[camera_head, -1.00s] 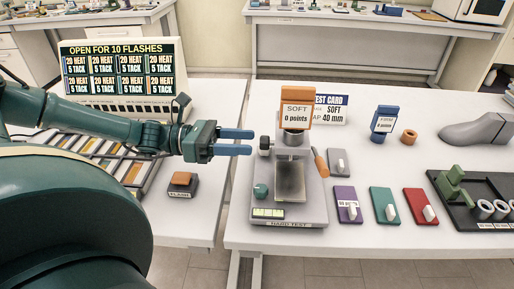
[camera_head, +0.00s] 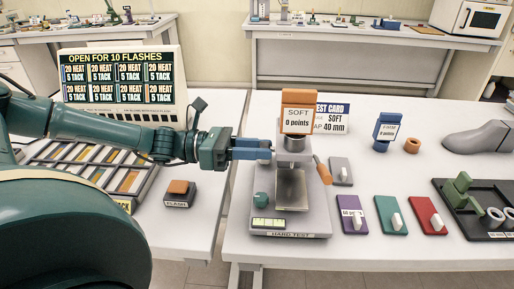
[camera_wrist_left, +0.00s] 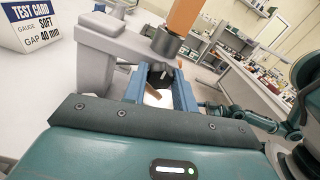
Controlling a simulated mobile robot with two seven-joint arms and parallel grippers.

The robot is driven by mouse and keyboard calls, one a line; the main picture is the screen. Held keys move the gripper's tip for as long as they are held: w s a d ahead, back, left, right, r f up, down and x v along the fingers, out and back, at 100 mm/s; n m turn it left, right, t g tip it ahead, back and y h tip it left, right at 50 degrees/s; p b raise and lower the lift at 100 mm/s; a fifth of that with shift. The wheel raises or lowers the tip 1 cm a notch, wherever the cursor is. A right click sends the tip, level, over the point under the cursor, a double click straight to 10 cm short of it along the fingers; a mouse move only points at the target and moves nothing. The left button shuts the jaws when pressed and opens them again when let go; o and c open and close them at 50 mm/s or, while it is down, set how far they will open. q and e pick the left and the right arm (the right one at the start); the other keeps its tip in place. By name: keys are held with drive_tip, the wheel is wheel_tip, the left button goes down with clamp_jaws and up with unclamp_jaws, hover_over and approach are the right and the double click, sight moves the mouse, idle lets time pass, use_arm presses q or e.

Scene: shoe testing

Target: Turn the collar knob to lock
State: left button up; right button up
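My left gripper (camera_head: 265,149) comes in from the left, at the device's left side at collar height. In the left wrist view the dark collar knob (camera_wrist_left: 159,74) sits between the two blue fingertips, which appear to touch it on both sides. In the head view the fingers hide the knob. My right gripper is in neither view.
An orange lever (camera_head: 322,169) is on the device's right side and a teal knob (camera_head: 262,200) low on its left. Grey, purple (camera_head: 352,222), green and red pads lie to the right. The flash button box (camera_head: 180,193) and sample tray (camera_head: 90,165) are on the left table.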

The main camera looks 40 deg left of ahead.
use_arm(q)
drive_tip(key=c, duration=0.5)
drive_tip(key=shift+o, duration=0.2)
